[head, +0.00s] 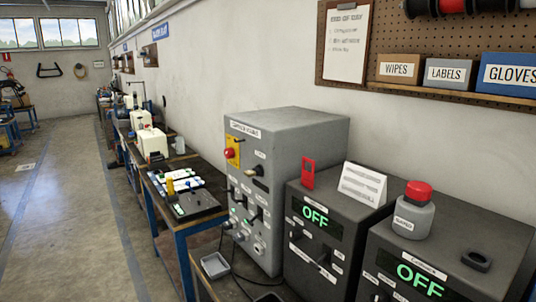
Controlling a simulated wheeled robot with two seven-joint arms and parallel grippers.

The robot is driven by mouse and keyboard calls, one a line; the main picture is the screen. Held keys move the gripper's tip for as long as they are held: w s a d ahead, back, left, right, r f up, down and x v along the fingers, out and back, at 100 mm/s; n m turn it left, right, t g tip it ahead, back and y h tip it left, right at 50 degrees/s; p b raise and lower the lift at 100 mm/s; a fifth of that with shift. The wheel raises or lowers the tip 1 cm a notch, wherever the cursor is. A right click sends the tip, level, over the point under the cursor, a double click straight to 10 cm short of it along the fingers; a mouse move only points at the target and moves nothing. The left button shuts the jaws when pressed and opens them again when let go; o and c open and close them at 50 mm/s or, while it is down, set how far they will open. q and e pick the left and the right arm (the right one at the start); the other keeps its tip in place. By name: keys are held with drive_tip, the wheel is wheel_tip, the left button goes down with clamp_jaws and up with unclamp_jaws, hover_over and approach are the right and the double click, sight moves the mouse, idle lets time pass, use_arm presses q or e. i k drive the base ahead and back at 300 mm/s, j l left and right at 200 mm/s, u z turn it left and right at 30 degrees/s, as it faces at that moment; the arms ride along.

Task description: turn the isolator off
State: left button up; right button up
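A tall grey cabinet (285,145) stands against the wall in the middle of the head view. On its front is a yellow plate with a red rotary knob (230,153), which looks like the isolator. The knob's exact position is too small to read. Below it are a few small labels, a dark switch with a light tip (255,171), and lower switches with small green lights. Neither of my grippers is in view.
Two dark grey boxes to the right show green "OFF" displays (315,215) (419,281). A workbench (205,225) stands left; open floor lies beyond.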

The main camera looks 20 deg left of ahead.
sight(229, 153)
drive_tip(key=i+j+z, duration=0.1)
drive_tip(key=j+z, duration=0.15)
drive_tip(key=z, duration=0.15)
drive_tip(key=i+j+z, duration=0.1)
drive_tip(key=j+z, duration=0.45)
drive_tip(key=z, duration=0.2)
drive_tip(key=j+z, duration=0.1)
drive_tip(key=j, duration=0.4)
drive_tip(key=j+z, duration=0.15)
drive_tip(key=j, duration=0.35)
drive_tip(key=j+z, duration=0.1)
drive_tip(key=j, duration=0.4)
drive_tip(key=k+j+z, duration=0.15)
drive_tip(key=j, duration=0.35)
drive_tip(key=j+z, duration=0.1)
drive_tip(key=j, duration=0.35)
drive_tip(key=k+j+z, duration=0.15)
drive_tip(key=j, duration=0.35)
